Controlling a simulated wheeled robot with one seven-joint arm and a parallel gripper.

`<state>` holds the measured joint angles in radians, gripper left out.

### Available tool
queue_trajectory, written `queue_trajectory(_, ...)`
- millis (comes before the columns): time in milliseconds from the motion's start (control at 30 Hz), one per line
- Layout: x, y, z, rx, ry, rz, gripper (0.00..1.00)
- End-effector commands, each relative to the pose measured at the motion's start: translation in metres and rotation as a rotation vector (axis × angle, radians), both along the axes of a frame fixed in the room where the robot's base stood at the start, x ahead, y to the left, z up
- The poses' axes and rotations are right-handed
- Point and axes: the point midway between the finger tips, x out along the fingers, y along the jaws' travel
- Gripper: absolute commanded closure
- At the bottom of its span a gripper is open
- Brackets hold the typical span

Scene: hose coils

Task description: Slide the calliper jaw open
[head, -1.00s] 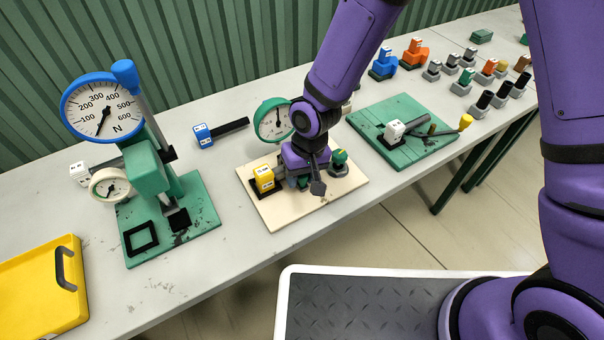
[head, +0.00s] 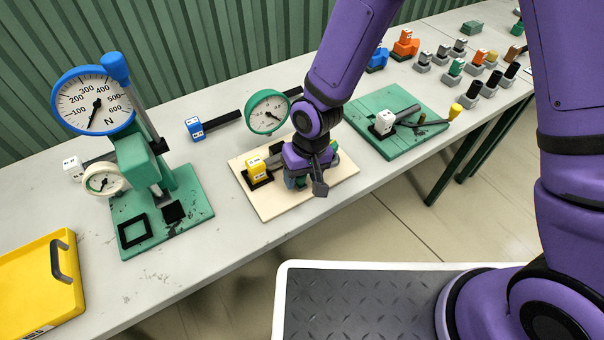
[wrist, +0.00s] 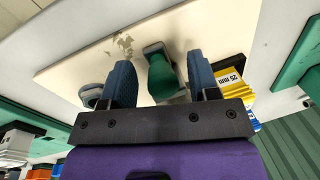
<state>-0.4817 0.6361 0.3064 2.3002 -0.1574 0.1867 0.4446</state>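The calliper gauge sits on a beige board (head: 265,207) in the middle of the table, with a green-rimmed dial (head: 267,112) behind and a yellow block (head: 257,169) on its left. In the wrist view the yellow block (wrist: 232,77) reads 25 mm. My gripper (head: 300,182) is low over the right half of the board and covers much of the calliper. In the wrist view, the blue-grey fingers of my gripper (wrist: 160,72) are apart, with a green knob (wrist: 161,75) between them and gaps beside it. Whether a finger touches the jaw is hidden.
A green press with a blue-rimmed dial (head: 95,101) stands left. A green board (head: 378,145) with a white block is close on the right, with several small blocks beyond. A yellow tray (head: 30,285) is front left.

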Motion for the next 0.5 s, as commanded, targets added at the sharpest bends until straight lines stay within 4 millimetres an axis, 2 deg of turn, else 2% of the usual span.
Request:
queue_trajectory(233,0.002,-0.001,0.012,0.003,-0.003,-0.002,0.45)
queue_trajectory(500,0.005,-0.008,0.056,0.003,-0.004,-0.003,0.45)
